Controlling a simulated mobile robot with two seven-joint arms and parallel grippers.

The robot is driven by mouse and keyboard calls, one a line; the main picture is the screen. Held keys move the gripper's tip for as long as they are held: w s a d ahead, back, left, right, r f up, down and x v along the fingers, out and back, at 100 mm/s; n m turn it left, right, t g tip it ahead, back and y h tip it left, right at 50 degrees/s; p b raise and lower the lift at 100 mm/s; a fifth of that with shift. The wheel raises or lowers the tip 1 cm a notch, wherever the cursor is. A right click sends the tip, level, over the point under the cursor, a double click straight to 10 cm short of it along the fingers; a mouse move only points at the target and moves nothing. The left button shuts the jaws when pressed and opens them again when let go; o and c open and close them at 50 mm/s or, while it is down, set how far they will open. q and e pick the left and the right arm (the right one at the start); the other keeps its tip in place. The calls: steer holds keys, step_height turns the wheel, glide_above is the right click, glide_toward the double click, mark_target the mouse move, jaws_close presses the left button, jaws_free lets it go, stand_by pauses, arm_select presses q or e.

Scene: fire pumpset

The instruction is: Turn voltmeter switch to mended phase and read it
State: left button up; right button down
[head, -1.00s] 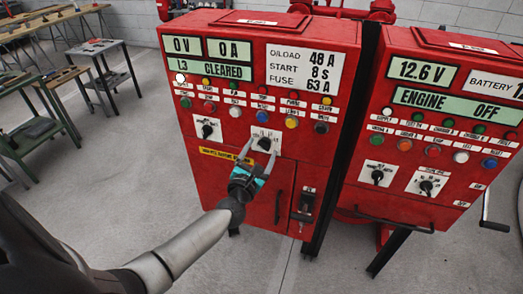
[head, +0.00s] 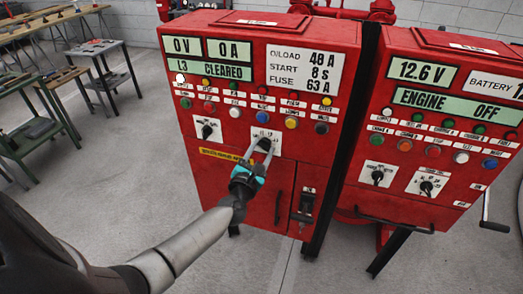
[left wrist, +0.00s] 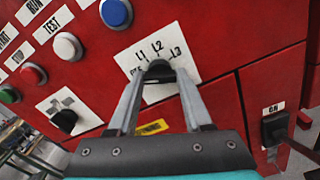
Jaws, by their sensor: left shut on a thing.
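The voltmeter switch (left wrist: 158,70) is a black knob on a white plate (left wrist: 185,58) marked L1, L2 and L3, plus one mark that is partly covered. The plate also shows in the head view (head: 275,135) on the left red cabinet. My left gripper (head: 264,145) is shut on the knob, one finger on each side. Its fingers mostly cover the knob in the head view, and I cannot tell which mark it points to. The voltage display (head: 187,46) reads 0 V, and the line below (head: 223,69) reads L3 CLEARED. My right gripper is not in view.
Another rotary switch (head: 207,131) sits left of the voltmeter switch, under rows of buttons and lamps. A handle switch (head: 305,205) marked ON is at lower right. A second red cabinet (head: 440,150) stands to the right. The floor in front is clear.

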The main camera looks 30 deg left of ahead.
arm_select(q)
jaws_close()
